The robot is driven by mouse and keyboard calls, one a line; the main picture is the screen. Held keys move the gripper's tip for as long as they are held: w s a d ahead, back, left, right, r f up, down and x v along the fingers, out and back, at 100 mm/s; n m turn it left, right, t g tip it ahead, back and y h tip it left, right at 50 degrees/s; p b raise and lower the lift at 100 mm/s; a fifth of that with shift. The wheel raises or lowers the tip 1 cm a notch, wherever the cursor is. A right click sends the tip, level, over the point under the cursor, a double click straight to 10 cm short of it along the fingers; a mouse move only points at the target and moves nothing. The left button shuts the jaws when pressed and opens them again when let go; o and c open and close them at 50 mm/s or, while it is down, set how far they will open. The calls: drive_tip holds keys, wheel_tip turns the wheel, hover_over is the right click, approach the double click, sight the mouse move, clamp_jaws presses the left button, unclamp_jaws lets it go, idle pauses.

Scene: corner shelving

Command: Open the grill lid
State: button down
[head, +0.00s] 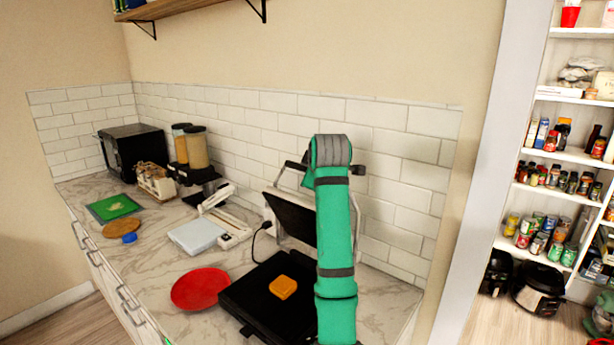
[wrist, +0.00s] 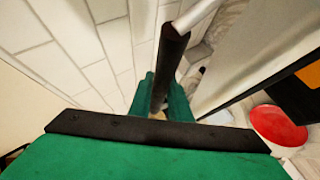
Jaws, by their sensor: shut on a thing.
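The black grill (head: 255,310) stands on the counter with its lid (head: 292,217) raised and leaning back toward the tiled wall. A yellow-orange square piece of food (head: 282,287) lies on its lower plate. In the wrist view, my gripper (wrist: 160,108) has its green fingers on both sides of the dark, bar-like lid handle (wrist: 168,62) and is shut on it. In the head view my green arm covers the lid's right side and part of the base, and my fingers are mostly hidden.
A red plate (head: 200,288) lies left of the grill; it also shows in the wrist view (wrist: 278,125). A white scale-like appliance (head: 197,236), canisters (head: 195,148) and a black microwave (head: 133,147) stand farther left. The tiled wall (head: 392,190) is close behind the lid.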

drive_tip(key=shift+w+d, duration=0.2)
drive_tip(key=shift+w, duration=0.05)
drive_tip(key=shift+s+r, duration=0.1)
drive_tip(key=shift+s+a, duration=0.1)
drive_tip(key=shift+a, duration=0.1)
drive_tip(key=c, duration=1.7)
unclamp_jaws()
drive_tip(key=shift+a, duration=0.1)
drive_tip(key=shift+o, duration=0.2)
drive_tip(key=shift+s+d, duration=0.1)
drive_tip(key=shift+d, duration=0.1)
drive_tip(key=shift+s+r, duration=0.3)
drive_tip(key=shift+s, duration=0.15)
drive_tip(key=v, duration=0.9)
drive_tip(key=shift+s+r, duration=0.15)
drive_tip(key=shift+s, duration=0.15)
